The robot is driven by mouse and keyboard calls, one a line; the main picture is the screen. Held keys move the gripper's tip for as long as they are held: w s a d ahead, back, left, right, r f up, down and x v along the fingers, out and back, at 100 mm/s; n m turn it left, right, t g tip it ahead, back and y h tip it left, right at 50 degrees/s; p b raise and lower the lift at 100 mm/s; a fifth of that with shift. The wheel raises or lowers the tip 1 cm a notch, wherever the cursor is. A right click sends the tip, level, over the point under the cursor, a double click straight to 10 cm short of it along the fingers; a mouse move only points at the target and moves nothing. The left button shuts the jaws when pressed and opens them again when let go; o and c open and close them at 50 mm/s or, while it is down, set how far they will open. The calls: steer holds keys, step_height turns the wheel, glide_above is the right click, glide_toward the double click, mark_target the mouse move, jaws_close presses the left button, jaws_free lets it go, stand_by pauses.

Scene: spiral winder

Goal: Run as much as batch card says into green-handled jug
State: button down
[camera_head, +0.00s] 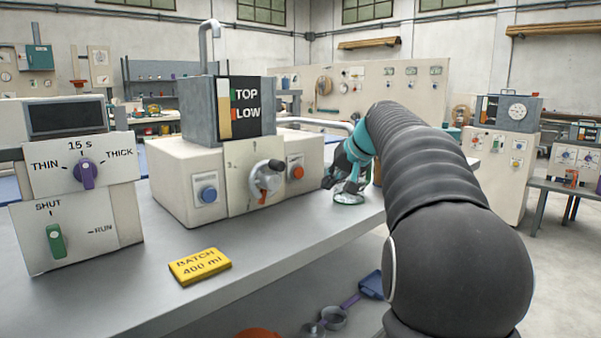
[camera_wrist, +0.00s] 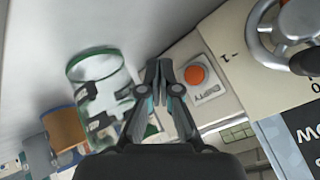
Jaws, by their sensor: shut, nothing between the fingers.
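The yellow batch card (camera_head: 200,266) lies on the bench and reads "BATCH 400 ml". A clear jug with green trim (camera_wrist: 97,68) shows in the wrist view, left of my gripper; in the head view a clear green-edged vessel (camera_head: 349,199) is partly hidden by my gripper. My gripper (camera_head: 338,180) is shut and empty, right of the machine. In the wrist view its fingertips (camera_wrist: 158,68) are near the orange button (camera_wrist: 195,75), contact unclear. The machine has a handwheel (camera_head: 267,180), a blue button (camera_head: 208,194) and a TOP/LOW level gauge (camera_head: 225,108).
At left, a panel has a purple THIN/THICK knob (camera_head: 86,172) upright at "15 s" and a green SHUT/RUN knob (camera_head: 56,241) upright under SHUT. An orange-brown jar (camera_wrist: 64,128) stands beyond the jug. Scoops (camera_head: 333,317) lie below the bench.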

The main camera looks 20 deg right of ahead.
steer(key=shift+w+a+p, duration=0.4)
steer(key=shift+w+p, duration=0.1)
steer(key=shift+w, duration=0.6)
steer(key=shift+w+a+p, duration=0.4)
steer(key=shift+w+p, duration=0.15)
steer(key=shift+w, duration=0.55)
steer(key=shift+w+a+p, duration=0.4)
steer(key=shift+w+p, duration=0.1)
steer(key=shift+w, duration=0.6)
steer(key=shift+w, duration=0.15)
steer(key=shift+w+a+p, duration=0.15)
steer(key=shift+w+p, duration=0.05)
steer(key=shift+p, duration=0.1)
steer(key=shift+w+a+p, duration=0.15)
steer(key=shift+w+p, duration=0.15)
steer(key=shift+w, duration=0.1)
stand_by(2.4)
steer(key=shift+s+d+b, duration=0.3)
steer(key=shift+s+b, duration=0.15)
steer(key=shift+s, duration=0.35)
steer(key=shift+s+d+f+b, duration=0.1)
steer(key=shift+s+d+b, duration=0.25)
steer(key=shift+s+b, duration=0.35)
steer(key=shift+s+d+b, duration=0.25)
steer(key=shift+s, duration=0.6)
steer(key=shift+s+d+b, duration=0.2)
steer(key=shift+s+d, duration=0.05)
steer(key=shift+s, duration=0.55)
